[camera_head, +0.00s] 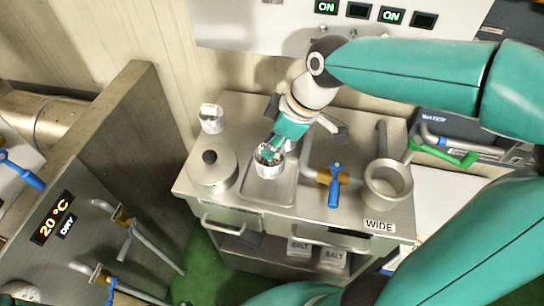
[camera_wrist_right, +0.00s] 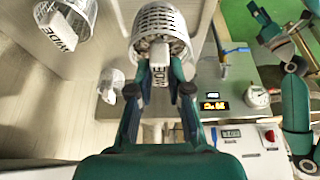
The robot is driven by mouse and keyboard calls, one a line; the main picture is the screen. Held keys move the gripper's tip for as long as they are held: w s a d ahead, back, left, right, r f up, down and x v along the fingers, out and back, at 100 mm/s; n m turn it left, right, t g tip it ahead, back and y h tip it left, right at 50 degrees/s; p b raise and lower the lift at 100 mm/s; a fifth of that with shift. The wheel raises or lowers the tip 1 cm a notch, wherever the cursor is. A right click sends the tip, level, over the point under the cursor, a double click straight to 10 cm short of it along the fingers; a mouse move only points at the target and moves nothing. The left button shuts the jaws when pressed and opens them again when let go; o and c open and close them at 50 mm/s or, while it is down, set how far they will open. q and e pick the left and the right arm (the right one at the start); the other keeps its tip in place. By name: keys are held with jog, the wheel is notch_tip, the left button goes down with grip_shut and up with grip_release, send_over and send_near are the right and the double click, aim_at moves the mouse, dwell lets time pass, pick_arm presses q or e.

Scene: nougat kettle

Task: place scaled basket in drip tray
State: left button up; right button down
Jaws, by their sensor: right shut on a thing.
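The drip tray (camera_head: 282,190) is a shallow metal recess in the middle of the cart top. A perforated metal basket (camera_head: 269,168) is over its back part; whether it touches the tray floor I cannot tell. My right gripper (camera_head: 272,150) comes down from above and is shut on this basket at its rim side.
A lidded pot (camera_head: 211,170) stands left of the tray and a smaller basket (camera_head: 211,118) behind it. A blue-handled valve (camera_head: 335,185) and a round pan (camera_head: 388,183) are to the right.

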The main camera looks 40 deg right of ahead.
notch_tip(320, 180, down, 4)
jog(key=shift+f, duration=0.2)
jog(key=c, duration=1.1)
grip_release()
jog(key=shift+b, duration=0.3)
jog(key=v, duration=1.2)
jog(key=shift+p, duration=0.45)
